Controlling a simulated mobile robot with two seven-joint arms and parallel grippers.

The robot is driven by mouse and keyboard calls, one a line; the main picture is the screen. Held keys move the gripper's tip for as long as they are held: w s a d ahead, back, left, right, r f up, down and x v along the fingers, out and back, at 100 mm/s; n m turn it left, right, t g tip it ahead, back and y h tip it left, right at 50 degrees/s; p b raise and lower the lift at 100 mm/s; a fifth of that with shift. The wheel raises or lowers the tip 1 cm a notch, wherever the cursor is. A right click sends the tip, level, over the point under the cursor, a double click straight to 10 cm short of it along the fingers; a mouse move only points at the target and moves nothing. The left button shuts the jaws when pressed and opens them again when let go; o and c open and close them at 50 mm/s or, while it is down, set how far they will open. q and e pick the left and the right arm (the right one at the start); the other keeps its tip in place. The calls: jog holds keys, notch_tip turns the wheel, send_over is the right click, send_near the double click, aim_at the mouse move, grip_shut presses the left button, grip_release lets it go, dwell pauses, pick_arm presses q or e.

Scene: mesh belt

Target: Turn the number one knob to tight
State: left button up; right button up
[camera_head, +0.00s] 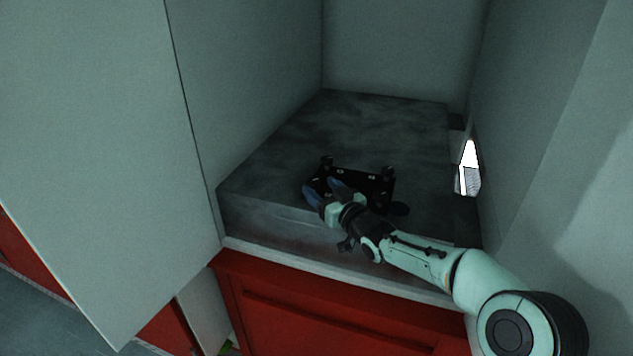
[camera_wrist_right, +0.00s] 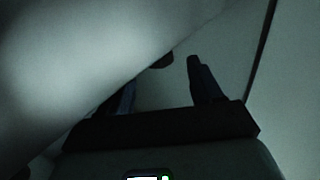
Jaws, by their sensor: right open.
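A black plate-like fixture (camera_head: 370,187) lies on top of the grey block, partly hidden by my right gripper. Small dark knob-like parts stand at its corners, one at the back left (camera_head: 327,162) and one at the back right (camera_head: 388,172). No number or tight mark is readable, so I cannot tell which is knob one. My right gripper (camera_head: 325,192) is open over the fixture's left front part; contact cannot be told. In the right wrist view its two dark fingers (camera_wrist_right: 163,92) are apart, with a dark rounded part (camera_wrist_right: 162,62) beyond them. My left gripper is not in view.
The grey block (camera_head: 270,180) sits in a recess between pale walls, above a red cabinet front (camera_head: 320,310). The left wall panel (camera_head: 90,130) stands close by. A bright opening (camera_head: 468,168) shows at the right wall. The block's back is clear.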

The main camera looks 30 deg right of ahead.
aim_at(317, 185)
jog(key=shift+w+r, duration=0.1)
jog(key=shift+w, duration=1)
jog(key=shift+w+p, duration=0.35)
jog(key=shift+w, duration=0.15)
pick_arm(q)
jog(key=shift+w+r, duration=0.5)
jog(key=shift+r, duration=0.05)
pick_arm(e)
jog(key=shift+s, duration=0.1)
